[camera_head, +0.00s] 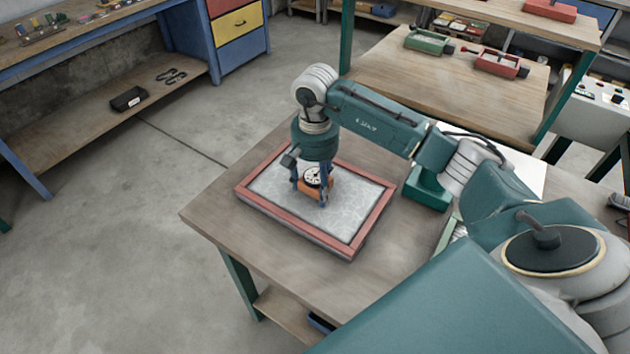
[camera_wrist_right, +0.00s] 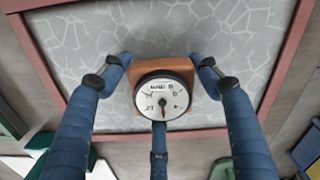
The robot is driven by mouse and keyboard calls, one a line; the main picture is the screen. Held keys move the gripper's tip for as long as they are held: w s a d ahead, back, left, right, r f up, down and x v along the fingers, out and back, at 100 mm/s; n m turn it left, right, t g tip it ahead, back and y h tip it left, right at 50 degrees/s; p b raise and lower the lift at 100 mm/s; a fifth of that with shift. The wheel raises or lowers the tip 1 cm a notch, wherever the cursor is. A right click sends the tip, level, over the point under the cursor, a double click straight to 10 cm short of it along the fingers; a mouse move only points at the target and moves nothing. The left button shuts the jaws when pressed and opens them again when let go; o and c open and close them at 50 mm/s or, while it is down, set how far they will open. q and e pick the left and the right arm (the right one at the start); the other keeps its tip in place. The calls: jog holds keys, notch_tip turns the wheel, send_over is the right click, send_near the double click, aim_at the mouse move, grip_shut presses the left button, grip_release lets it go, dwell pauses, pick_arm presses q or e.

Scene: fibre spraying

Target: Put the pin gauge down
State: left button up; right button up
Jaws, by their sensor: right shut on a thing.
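The pin gauge (camera_wrist_right: 164,98) has a round white dial with a red needle on an orange-brown block. In the head view the pin gauge (camera_head: 314,178) is low over, or on, a grey cracked-pattern panel (camera_head: 270,187) with a red frame; I cannot tell whether it touches. My right gripper (camera_head: 313,190) points down with its blue fingers around the gauge. In the right wrist view the fingers of my right gripper (camera_wrist_right: 163,90) close on the gauge's block from both sides, with a third finger below. My left gripper is not in view.
The framed panel lies on a wooden table (camera_head: 215,205), with a green block (camera_head: 428,190) to its right. Behind is another table (camera_head: 455,90) with a green vise (camera_head: 428,41) and a red vise (camera_head: 495,63). Bare table lies around the panel.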

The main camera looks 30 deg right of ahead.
aim_at(315, 177)
jog(key=o, duration=1.8)
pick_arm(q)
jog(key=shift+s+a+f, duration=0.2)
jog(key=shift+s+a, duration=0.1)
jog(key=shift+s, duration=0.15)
pick_arm(e)
jog(key=shift+r, duration=0.3)
notch_tip(315, 177, up, 11)
jog(key=b, duration=0.2)
jog(key=shift+f+b, duration=0.1)
jog(key=shift+b, duration=0.25)
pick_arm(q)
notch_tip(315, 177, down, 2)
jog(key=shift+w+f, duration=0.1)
pick_arm(e)
jog(key=shift+r, duration=0.4)
